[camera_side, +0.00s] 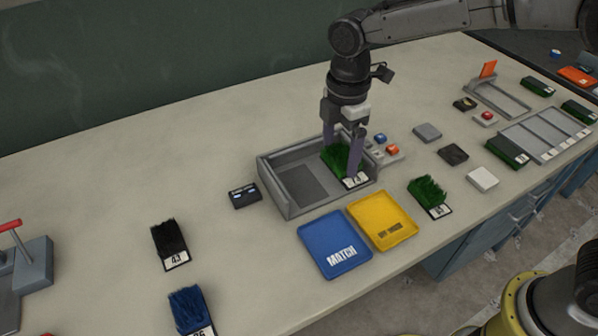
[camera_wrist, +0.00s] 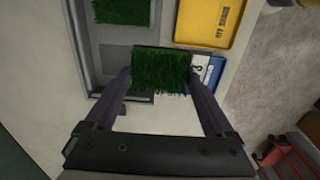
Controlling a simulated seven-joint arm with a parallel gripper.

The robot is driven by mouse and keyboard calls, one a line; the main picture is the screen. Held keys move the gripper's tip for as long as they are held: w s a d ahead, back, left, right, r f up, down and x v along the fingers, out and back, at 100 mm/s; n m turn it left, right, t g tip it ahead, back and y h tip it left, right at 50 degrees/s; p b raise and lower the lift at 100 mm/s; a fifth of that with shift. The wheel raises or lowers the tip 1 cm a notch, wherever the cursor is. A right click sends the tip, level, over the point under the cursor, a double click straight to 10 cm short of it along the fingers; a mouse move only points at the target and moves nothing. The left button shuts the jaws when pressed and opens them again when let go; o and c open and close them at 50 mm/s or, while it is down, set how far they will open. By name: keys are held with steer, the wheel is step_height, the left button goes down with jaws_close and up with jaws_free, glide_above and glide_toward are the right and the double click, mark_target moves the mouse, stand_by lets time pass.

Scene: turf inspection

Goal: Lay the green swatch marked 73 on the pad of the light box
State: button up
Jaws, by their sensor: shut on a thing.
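My gripper (camera_side: 341,163) is shut on a green grass swatch (camera_wrist: 160,70) with a white label. The label shows only partly in the wrist view, and I cannot read its full number. The gripper (camera_wrist: 158,82) holds the swatch above the grey light box (camera_side: 288,205). The box's dark grey pad (camera_side: 303,182) looks bare, to the left of the gripper in the side view. Another green swatch (camera_wrist: 122,10) lies in the box beside the pad in the wrist view. In the side view the two green patches overlap around the fingers, so their gap is unclear.
A blue MATCH tray (camera_side: 335,245) and a yellow tray (camera_side: 382,220) lie in front of the box. A small dark device (camera_side: 245,195) stands left of it. A green swatch (camera_side: 428,194) lies to the right. Black (camera_side: 170,242) and blue (camera_side: 188,308) swatches lie at left.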

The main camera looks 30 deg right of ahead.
steer(key=w+a+f, duration=0.2)
steer(key=w+f, duration=0.1)
steer(key=w, duration=0.2)
glide_above(298, 182)
step_height(298, 182, down, 5)
steer(key=shift+r, duration=0.1)
steer(key=shift+w+f, duration=0.1)
steer(key=shift+f, duration=1.55)
steer(key=shift+f, duration=0.2)
steer(key=o, duration=1)
steer(key=shift+r, duration=0.1)
